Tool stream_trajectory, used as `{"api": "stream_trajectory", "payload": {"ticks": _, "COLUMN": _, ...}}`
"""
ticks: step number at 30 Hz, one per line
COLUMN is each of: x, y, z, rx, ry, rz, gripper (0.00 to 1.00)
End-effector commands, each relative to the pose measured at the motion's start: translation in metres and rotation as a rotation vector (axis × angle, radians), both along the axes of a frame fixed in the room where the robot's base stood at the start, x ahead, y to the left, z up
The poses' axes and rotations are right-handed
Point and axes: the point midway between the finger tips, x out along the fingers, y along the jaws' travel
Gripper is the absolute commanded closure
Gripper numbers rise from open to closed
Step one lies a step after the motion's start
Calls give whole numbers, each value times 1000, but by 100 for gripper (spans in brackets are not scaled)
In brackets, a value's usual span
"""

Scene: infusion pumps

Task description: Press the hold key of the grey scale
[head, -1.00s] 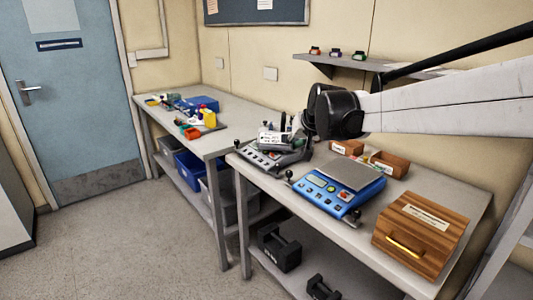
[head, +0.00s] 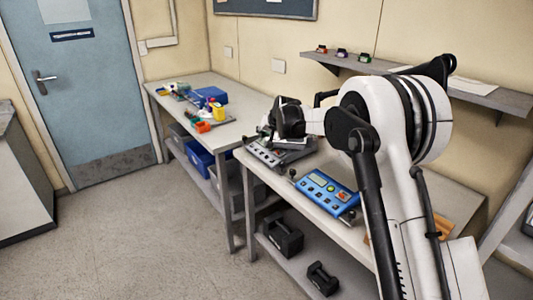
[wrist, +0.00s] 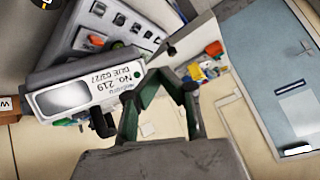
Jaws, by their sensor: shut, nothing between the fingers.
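The grey scale (head: 268,155) stands at the left end of the near bench in the head view, partly hidden by my gripper. In the wrist view its key panel (wrist: 112,28) fills the upper left, with an orange key, a green key and several dark keys. A white plate with a grey window and a label (wrist: 90,92) reading "NO. 219 DUE 03/27" lies beside the panel. My gripper (wrist: 162,74) is shut and empty, its tips beside the plate and panel in the picture. In the head view my gripper (head: 266,133) is over the scale; contact cannot be told.
A blue scale (head: 325,192) stands to the right on the same bench, partly behind my arm. Black weights (head: 283,238) are on the lower shelf. The far bench (head: 238,88) holds coloured items. A wall shelf (head: 390,78) is above. My arm hides much of the bench's right part.

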Motion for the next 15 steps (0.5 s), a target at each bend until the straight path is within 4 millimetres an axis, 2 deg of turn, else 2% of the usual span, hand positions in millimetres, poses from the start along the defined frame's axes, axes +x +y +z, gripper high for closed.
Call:
{"api": "stream_trajectory", "payload": {"ticks": 6, "x": 11, "y": 11, "z": -7, "rx": 9, "ry": -2, "rz": 6, "gripper": 100}}
{"api": "stream_trajectory", "payload": {"ticks": 15, "x": 11, "y": 12, "z": -9, "rx": 10, "ry": -2, "rz": 7, "gripper": 100}}
